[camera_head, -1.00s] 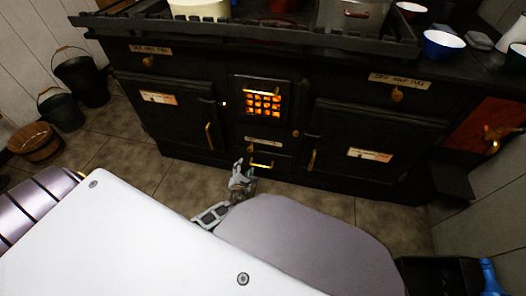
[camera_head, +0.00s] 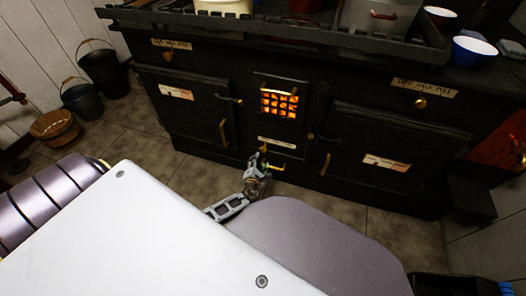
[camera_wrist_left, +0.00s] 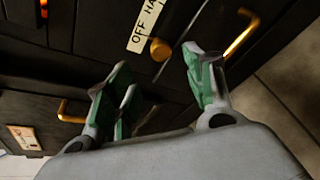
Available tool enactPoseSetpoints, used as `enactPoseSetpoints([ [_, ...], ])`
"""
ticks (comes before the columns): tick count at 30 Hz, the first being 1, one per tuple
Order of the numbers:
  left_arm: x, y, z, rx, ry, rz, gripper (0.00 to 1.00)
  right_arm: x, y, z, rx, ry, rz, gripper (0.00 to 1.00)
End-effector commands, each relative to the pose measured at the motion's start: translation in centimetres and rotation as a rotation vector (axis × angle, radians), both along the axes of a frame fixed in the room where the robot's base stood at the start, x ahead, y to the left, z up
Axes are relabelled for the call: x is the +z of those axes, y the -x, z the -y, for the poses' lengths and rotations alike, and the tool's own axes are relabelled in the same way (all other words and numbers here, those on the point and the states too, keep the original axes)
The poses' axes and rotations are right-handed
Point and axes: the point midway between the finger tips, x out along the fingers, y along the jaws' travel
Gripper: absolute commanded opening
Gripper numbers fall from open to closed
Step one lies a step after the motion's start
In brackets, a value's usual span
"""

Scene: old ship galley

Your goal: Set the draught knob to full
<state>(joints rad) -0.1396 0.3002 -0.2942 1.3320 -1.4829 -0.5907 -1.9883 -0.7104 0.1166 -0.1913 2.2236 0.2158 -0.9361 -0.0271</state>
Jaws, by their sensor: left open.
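A small round brass knob (camera_wrist_left: 160,49) sits at the edge of a pale label (camera_wrist_left: 147,22) reading "OFF HA…", the rest cut off, in the left wrist view. The pale label also shows below the fire grate in the head view (camera_head: 277,142), where its print is too small to read. My left gripper (camera_wrist_left: 158,88) is open and empty, with green-padded fingers. The knob appears beyond the fingertips, in the gap between them; I see no contact. In the head view my left gripper (camera_head: 257,172) is low in front of the stove's centre. My right gripper is not in view.
Two other brass knobs with "OFF HALF FULL" labels are on the stove's upper left (camera_head: 170,56) and upper right (camera_head: 420,103). A brass drawer handle (camera_wrist_left: 241,36) is close beside the gripper. Buckets (camera_head: 82,101) and a wooden tub (camera_head: 55,127) stand left on the tiled floor.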

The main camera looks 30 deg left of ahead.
Motion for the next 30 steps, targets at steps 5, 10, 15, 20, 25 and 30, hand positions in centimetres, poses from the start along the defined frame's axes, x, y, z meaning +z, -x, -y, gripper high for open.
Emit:
enactPoseSetpoints([
  [5, -0.7, -1.7, -0.7, 0.001, 0.0, 0.001, 0.53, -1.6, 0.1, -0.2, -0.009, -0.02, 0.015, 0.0],
  [10, -1.2, -3.2, -1.3, 0.0, 0.001, 0.0, 0.53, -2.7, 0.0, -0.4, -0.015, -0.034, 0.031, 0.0],
  [15, -1.6, -4.6, -1.9, 0.001, 0.0, 0.001, 0.53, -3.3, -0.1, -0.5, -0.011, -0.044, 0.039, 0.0],
  [20, -2.0, -5.8, -2.4, 0.002, 0.001, 0.001, 0.53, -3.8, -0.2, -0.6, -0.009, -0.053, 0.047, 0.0],
  [25, -2.4, -7.1, -2.8, 0.001, 0.002, 0.001, 0.53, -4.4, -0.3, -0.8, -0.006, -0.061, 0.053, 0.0],
  [30, -2.7, -8.4, -3.4, 0.001, 0.001, 0.0, 0.53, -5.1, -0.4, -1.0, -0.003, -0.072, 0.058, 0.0],
])
